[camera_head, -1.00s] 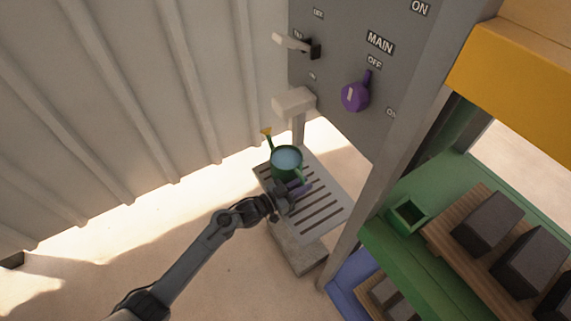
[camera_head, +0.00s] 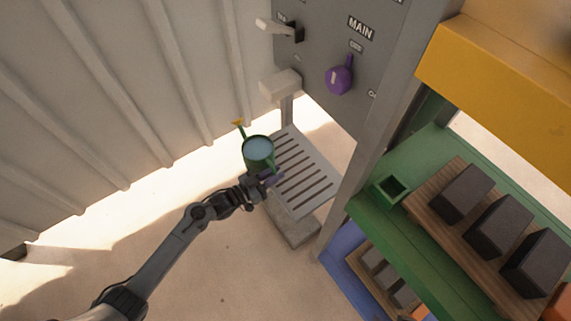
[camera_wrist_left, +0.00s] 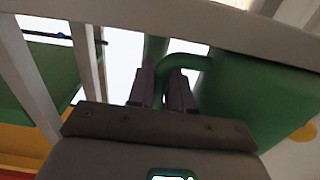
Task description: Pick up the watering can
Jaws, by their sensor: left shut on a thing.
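The green watering can (camera_head: 258,150) has a yellow-tipped spout pointing up and to the left, and its light blue inside shows from above. My left gripper (camera_head: 266,178) is at its handle side. In the left wrist view the two purple fingertips of my left gripper (camera_wrist_left: 163,90) are shut on the green handle (camera_wrist_left: 188,62), with the can's green body (camera_wrist_left: 255,95) to the right. The can is beside the left edge of the slatted grey stand (camera_head: 308,178), overlapping it in the picture. My right gripper is not in view.
A grey panel with a purple knob (camera_head: 339,77) and a white lever (camera_head: 275,27) stands behind the slatted stand. A green shelf (camera_head: 375,218) with dark blocks (camera_head: 497,226) is at the right. Open floor (camera_head: 200,270) lies in front at the left.

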